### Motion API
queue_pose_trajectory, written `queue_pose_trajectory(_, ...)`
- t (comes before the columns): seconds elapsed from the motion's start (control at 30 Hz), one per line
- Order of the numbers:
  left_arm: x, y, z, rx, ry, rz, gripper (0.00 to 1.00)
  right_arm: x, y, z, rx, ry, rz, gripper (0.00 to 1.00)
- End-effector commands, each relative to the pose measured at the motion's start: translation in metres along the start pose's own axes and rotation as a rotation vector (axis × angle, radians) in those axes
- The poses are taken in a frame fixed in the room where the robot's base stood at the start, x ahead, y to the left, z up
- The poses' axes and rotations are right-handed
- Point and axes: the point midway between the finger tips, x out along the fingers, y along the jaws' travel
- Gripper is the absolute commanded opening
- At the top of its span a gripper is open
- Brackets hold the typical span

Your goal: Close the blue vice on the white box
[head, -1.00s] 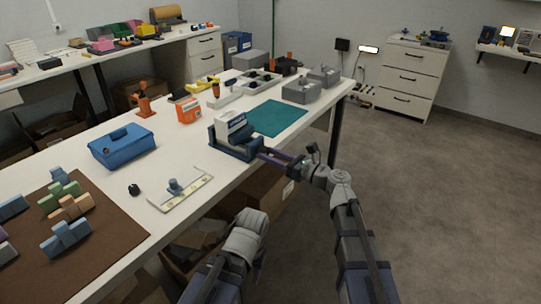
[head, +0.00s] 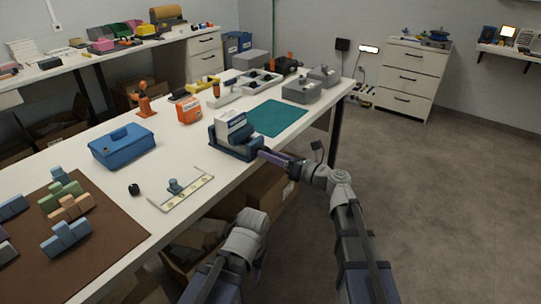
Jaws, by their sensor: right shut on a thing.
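The blue vice (head: 240,153) stands near the right front edge of the white table. The white box (head: 232,127) with a blue band sits tilted in it, between the jaws; I cannot tell if both jaws touch it. My right gripper (head: 266,154) is at the vice's right end, shut on what appears to be its handle. The fingers hide most of the handle. My left arm hangs low in front of the table, and its gripper is not visible.
A blue toolbox (head: 122,146) and an orange box (head: 188,111) stand left of the vice. A small rail fixture (head: 182,193) lies in front. The floor to the right is clear.

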Motion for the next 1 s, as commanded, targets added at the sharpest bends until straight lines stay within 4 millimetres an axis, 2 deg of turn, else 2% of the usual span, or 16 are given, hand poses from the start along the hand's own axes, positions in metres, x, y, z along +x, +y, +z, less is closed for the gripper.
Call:
queue_pose_trajectory(0.1,0.0,0.0,0.0,0.0,0.0,0.0,0.5,-0.001,0.001,-0.002,-0.003,0.004,0.001,0.0)
queue_pose_trajectory(0.13,0.0,0.0,0.0,0.0,0.0,0.0,0.5,-0.001,0.001,-0.002,-0.003,0.004,0.001,0.47)
queue_pose_trajectory(0.4,0.0,0.0,0.0,0.0,0.0,0.0,0.5,0.0,0.0,-0.001,-0.002,0.002,0.0,0.76)
queue_pose_trajectory(0.7,0.0,0.0,0.0,0.0,0.0,0.0,0.5,-0.005,0.0,-0.001,-0.002,0.001,-0.001,0.76)
queue_pose_trajectory(1.0,0.0,0.0,0.0,0.0,0.0,0.0,0.5,-0.051,0.001,-0.001,-0.002,0.0,-0.003,0.76)
